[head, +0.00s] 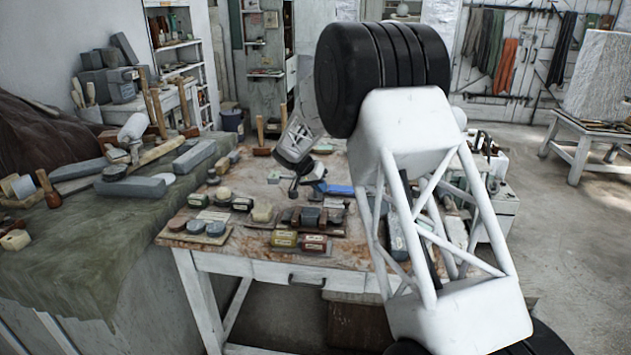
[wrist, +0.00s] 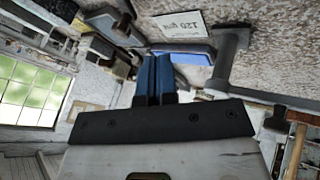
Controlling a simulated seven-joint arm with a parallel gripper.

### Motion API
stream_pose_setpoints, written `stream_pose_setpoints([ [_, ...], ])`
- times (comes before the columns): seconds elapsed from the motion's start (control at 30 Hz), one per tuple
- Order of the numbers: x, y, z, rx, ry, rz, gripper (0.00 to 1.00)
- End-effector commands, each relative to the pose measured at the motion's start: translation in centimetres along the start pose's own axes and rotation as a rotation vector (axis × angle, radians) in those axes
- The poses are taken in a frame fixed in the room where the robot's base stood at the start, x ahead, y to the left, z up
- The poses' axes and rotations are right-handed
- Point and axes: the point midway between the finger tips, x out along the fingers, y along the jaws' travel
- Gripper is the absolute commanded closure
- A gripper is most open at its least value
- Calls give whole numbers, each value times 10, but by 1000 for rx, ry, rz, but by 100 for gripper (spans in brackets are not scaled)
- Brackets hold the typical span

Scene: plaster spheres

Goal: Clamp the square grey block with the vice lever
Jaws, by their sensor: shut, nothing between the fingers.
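My gripper (wrist: 154,62) shows in the wrist view with its two blue fingers pressed together and nothing between them. In the head view it hangs above the middle of the workbench, close over a small blue and dark vice-like fixture (head: 316,173). In the wrist view a dark grey post with a flat end (wrist: 232,52), perhaps the lever, stands to the right of the fingers, apart from them. A blue bar (wrist: 183,54) lies behind the fingertips, and in the head view beside the fixture (head: 339,190). I cannot tell the square grey block for certain.
The workbench (head: 262,195) is crowded with sanding blocks, tins and trays near its front edge. A card reading "120 grit" (wrist: 180,24) lies near the blue bar. A cloth-covered bench (head: 130,215) with stones and mallets stands left. Open floor lies at right.

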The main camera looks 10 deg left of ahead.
Motion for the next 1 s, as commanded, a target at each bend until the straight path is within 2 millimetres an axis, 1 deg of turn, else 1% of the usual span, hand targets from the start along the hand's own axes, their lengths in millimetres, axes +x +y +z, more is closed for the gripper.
stream_pose_setpoints([
  [0.03,10,0,0,0,-1,1,100],
  [0.23,39,0,0,-1,0,0,100],
  [0.4,50,18,1,0,0,0,100],
  [0.63,60,30,2,-1,0,0,100],
  [1.0,61,33,3,-1,0,0,100],
])
